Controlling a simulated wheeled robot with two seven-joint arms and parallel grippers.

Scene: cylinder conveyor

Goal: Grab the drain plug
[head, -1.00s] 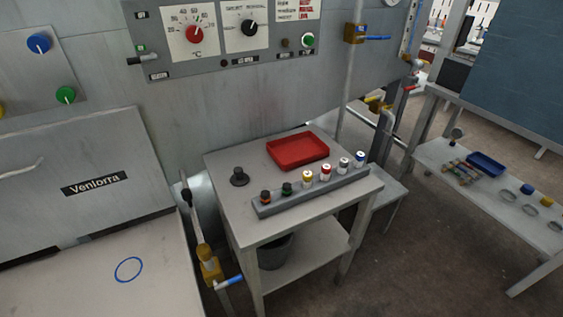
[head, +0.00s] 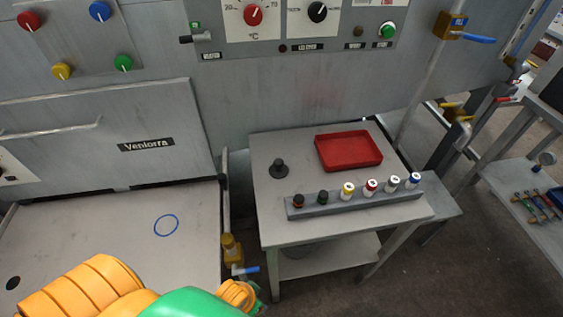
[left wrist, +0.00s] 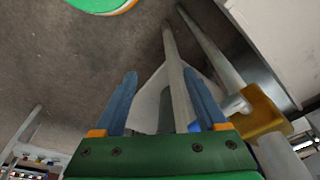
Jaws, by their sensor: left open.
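The drain plug appears to be the small black knobbed piece (head: 279,169), standing upright on the left part of the small grey table (head: 268,229). My left arm comes in at the bottom of the head view, in orange and green, left of the table and apart from the plug. Its fingers are not clear there. In the left wrist view my left gripper (left wrist: 160,82) has its two blue fingers spread with nothing held between them. Pipes and a yellow valve lie beyond them. The plug does not show in the wrist view. My right gripper is not in view.
A red tray (head: 350,164) and a grey rack (head: 310,211) of several capped vials share the table. A yellow valve with blue handle (head: 232,251) stands at the table's left. A pale worktop (head: 110,235) has a blue ring and a dark hole (head: 13,283).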

